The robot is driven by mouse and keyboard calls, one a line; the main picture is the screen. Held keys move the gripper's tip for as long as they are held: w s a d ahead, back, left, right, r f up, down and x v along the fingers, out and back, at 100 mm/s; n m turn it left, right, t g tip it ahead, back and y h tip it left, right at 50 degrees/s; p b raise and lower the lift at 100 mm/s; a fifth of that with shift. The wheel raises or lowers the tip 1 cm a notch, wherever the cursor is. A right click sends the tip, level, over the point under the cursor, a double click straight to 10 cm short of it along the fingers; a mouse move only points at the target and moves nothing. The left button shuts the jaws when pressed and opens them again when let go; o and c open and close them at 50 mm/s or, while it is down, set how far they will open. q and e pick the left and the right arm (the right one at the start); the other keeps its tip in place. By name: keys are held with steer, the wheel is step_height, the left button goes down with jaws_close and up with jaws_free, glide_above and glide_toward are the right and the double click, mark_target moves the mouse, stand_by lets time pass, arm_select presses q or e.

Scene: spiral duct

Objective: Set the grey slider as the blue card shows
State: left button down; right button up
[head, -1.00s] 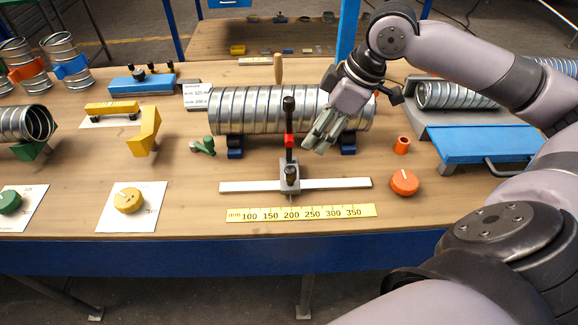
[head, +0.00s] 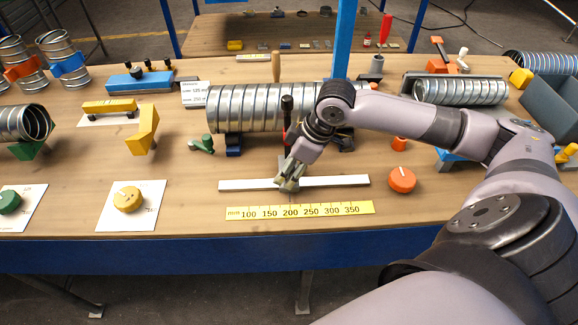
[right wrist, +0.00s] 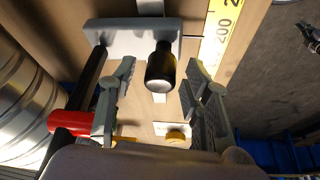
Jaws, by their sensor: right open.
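The grey slider's block (right wrist: 120,38) sits on the white rail (head: 345,181), with its thin pointer near 200 on the yellow scale (head: 300,210). Its short black knob (right wrist: 160,70) stands between my right gripper's fingers in the right wrist view, with gaps on both sides. My right gripper (head: 288,182) is open over the slider and hides most of it in the head view. A black post (head: 286,110) with a red collar (right wrist: 68,123) rises beside the knob. A white printed card (head: 194,94) stands behind; its print is too small to read surely, and I see no clearly blue card. My left gripper is out of view.
A spiral duct (head: 245,107) lies behind the rail. An orange dial (head: 401,179) is right of the rail, and a yellow dial (head: 128,199) is on a white sheet to the left. The front table strip is clear apart from the scale.

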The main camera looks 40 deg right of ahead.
jaws_close()
stand_by(0.5)
stand_by(0.3)
